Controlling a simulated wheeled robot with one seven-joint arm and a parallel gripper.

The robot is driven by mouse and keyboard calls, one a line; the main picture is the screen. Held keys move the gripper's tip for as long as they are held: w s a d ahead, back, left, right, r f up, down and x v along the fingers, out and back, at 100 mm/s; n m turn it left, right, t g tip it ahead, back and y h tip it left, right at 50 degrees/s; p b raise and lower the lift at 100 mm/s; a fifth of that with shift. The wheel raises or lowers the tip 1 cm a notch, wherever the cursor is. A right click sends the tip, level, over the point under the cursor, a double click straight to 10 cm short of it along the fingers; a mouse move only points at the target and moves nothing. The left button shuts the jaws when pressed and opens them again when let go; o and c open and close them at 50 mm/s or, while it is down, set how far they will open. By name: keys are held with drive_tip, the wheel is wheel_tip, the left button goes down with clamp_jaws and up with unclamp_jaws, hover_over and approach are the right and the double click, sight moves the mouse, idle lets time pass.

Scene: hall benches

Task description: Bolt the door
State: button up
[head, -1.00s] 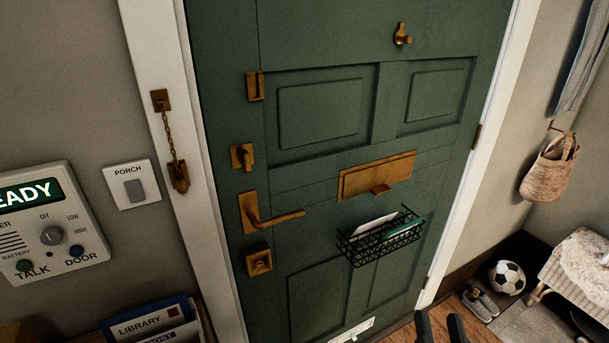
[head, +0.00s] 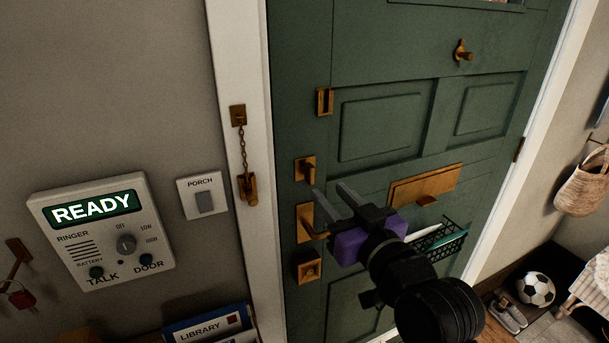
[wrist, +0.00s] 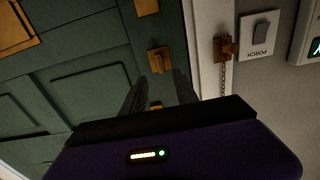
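The green door (head: 380,130) is closed in its white frame. A brass thumb-turn bolt (head: 305,168) sits on its left edge, above the brass lever handle (head: 304,222). The bolt's small knob appears upright; whether it is thrown cannot be told. The bolt also shows in the wrist view (wrist: 158,60), which is upside down. My gripper (head: 328,188) is open and empty, its two fingers apart, just right of and below the bolt and in front of the lever, which it partly hides. I see no contact with the bolt.
A door chain (head: 243,150) hangs on the frame, with its brass slot plate (head: 325,101) on the door. A lower brass lock (head: 308,268), a mail slot (head: 425,185) and a wire basket (head: 455,242) are close by. A porch switch (head: 204,200) and intercom (head: 105,235) are at left.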

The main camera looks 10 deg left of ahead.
sight(313, 175)
drive_tip(key=p+x, duration=0.1)
drive_tip(key=x, duration=0.6)
drive_tip(key=shift+w+a+p, duration=0.25)
drive_tip(key=shift+w+p, duration=0.05)
drive_tip(key=shift+p, duration=0.05)
clamp_jaws()
